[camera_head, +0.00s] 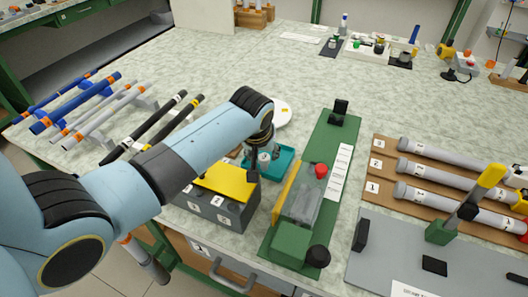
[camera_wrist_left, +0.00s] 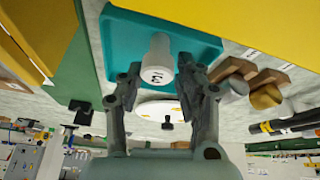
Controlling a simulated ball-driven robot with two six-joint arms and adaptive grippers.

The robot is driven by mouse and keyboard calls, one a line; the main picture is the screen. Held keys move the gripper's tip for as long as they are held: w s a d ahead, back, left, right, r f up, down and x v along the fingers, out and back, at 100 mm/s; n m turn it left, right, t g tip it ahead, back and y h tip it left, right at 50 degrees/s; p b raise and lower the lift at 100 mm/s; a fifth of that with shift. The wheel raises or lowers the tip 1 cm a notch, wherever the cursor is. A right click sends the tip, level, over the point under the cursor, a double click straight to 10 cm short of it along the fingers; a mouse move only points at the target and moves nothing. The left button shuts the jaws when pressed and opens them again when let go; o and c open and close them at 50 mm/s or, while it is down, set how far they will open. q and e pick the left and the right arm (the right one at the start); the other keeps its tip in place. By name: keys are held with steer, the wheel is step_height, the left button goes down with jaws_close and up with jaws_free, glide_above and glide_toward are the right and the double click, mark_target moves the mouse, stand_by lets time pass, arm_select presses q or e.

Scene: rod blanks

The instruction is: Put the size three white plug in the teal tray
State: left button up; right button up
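The teal tray (camera_head: 284,164) lies on the bench behind the grey box with the yellow top. It fills the top middle of the left wrist view (camera_wrist_left: 122,35). A white plug (camera_wrist_left: 158,60), with a dark mark that looks like a sideways 3, shows against the tray; whether it rests on the floor cannot be told. My left gripper (camera_head: 258,160) is low over the tray in the head view. In the left wrist view its fingers (camera_wrist_left: 158,75) stand on either side of the plug, with gaps visible. My right gripper is not in view.
The grey numbered box (camera_head: 222,208) with a yellow top stands in front of the tray. A green fixture (camera_head: 335,137) with a red knob is to the right. A white round dish (camera_head: 283,113) lies behind. Racked rods (camera_head: 75,105) lie left, grey numbered rods (camera_head: 440,175) right.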

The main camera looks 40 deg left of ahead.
arm_select(q)
steer(key=shift+o, duration=0.7)
steer(key=shift+r, duration=0.35)
steer(key=p+v, duration=0.2)
steer(key=v, duration=0.9)
steer(key=shift+s+r, duration=0.25)
steer(key=shift+s, duration=0.05)
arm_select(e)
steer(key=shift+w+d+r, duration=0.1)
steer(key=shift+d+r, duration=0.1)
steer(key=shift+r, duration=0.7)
arm_select(q)
steer(key=shift+d, duration=0.1)
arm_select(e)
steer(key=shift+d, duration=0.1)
